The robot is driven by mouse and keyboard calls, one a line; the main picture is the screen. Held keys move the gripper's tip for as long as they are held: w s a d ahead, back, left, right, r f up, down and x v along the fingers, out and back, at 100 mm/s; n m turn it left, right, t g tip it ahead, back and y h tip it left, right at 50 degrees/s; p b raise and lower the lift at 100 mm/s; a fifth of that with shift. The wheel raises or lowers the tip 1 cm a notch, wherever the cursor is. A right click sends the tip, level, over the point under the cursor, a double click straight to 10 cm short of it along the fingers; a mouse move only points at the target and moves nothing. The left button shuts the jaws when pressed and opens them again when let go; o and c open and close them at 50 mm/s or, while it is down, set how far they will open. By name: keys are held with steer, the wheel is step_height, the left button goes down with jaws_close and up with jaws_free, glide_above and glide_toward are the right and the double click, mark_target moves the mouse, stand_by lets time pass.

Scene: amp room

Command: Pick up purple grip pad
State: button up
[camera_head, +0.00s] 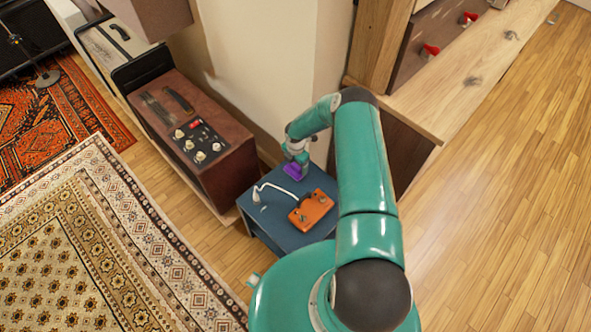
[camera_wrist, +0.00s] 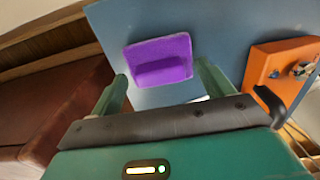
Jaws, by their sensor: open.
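The purple grip pad (camera_wrist: 160,50) lies on the blue-grey top of a small stand (camera_wrist: 215,22). In the wrist view it has a raised block along its lower middle. My gripper (camera_wrist: 162,76) is open, with one green finger low at the left of the pad and the other low at its right. The gap between the fingertips faces the pad, and I cannot tell how far above it they are. In the head view my gripper (camera_head: 297,160) is at the back of the stand (camera_head: 275,231), with the purple pad (camera_head: 292,172) just under it, partly hidden.
An orange pedal (camera_head: 312,210) with a white cable (camera_head: 272,187) lies on the stand in front of the pad. A brown amplifier (camera_head: 205,150) stands to the left. A cream wall (camera_head: 265,70) and a wooden shelf (camera_head: 460,85) are close behind and right.

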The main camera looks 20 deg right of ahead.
steer(key=shift+f, duration=0.55)
steer(key=c, duration=1.2)
steer(key=shift+o, duration=0.2)
steer(key=shift+r, duration=0.15)
